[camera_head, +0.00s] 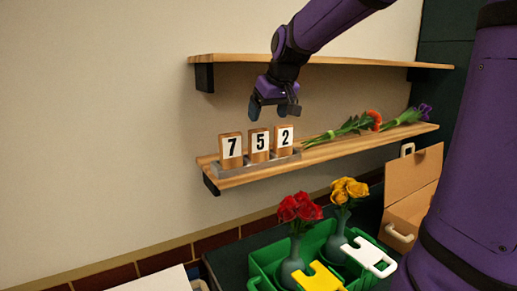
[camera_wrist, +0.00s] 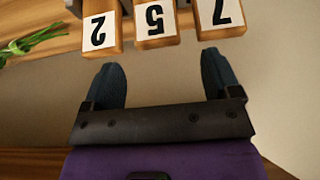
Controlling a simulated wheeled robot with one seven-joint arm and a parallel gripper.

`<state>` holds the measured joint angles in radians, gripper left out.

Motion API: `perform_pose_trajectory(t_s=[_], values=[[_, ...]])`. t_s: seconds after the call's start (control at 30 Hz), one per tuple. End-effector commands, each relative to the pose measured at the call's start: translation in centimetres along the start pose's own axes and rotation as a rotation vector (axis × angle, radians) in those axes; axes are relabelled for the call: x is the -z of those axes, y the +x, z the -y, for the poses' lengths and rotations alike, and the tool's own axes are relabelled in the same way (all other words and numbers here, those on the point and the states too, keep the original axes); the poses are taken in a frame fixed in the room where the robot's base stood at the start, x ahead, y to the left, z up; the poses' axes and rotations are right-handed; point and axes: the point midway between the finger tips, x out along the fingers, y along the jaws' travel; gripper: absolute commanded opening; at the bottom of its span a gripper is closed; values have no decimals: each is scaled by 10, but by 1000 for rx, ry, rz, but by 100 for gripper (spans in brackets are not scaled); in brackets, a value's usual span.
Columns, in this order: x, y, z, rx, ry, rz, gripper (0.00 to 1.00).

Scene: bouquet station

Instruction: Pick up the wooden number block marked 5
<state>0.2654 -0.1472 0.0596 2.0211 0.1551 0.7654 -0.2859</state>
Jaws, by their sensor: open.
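The wooden block marked 5 (camera_head: 259,143) stands upright in a grey tray (camera_head: 236,169) on the lower shelf, between the block marked 7 (camera_head: 231,147) and the block marked 2 (camera_head: 284,137). My gripper (camera_head: 274,112) is open and empty, above the blocks and apart from them. In the wrist view the picture is upside down; the 5 block (camera_wrist: 156,22) lies beyond and between my two dark fingertips (camera_wrist: 162,75). The 2 block (camera_wrist: 100,33) is to its left there and the 7 block (camera_wrist: 218,17) to its right.
An upper shelf (camera_head: 340,60) runs above the lower shelf (camera_head: 330,151). Red (camera_head: 374,118) and purple (camera_head: 420,113) flowers lie to the right of the blocks. Below, a green crate (camera_head: 262,276) holds vases with red (camera_head: 300,208) and yellow (camera_head: 349,190) flowers. A cardboard box (camera_head: 412,190) stands right.

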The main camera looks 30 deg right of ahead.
Motion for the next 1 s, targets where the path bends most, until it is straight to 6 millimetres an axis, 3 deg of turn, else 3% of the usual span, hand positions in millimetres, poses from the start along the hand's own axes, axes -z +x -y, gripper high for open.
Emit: perform_pose_trajectory(t_s=[0.17,0.4,0.67,1.0], values=[[10,15,-6,0,1,-3,83],[10,50,-6,1,2,-1,83],[10,67,-6,0,1,-3,83],[11,109,-8,1,1,-3,83]])
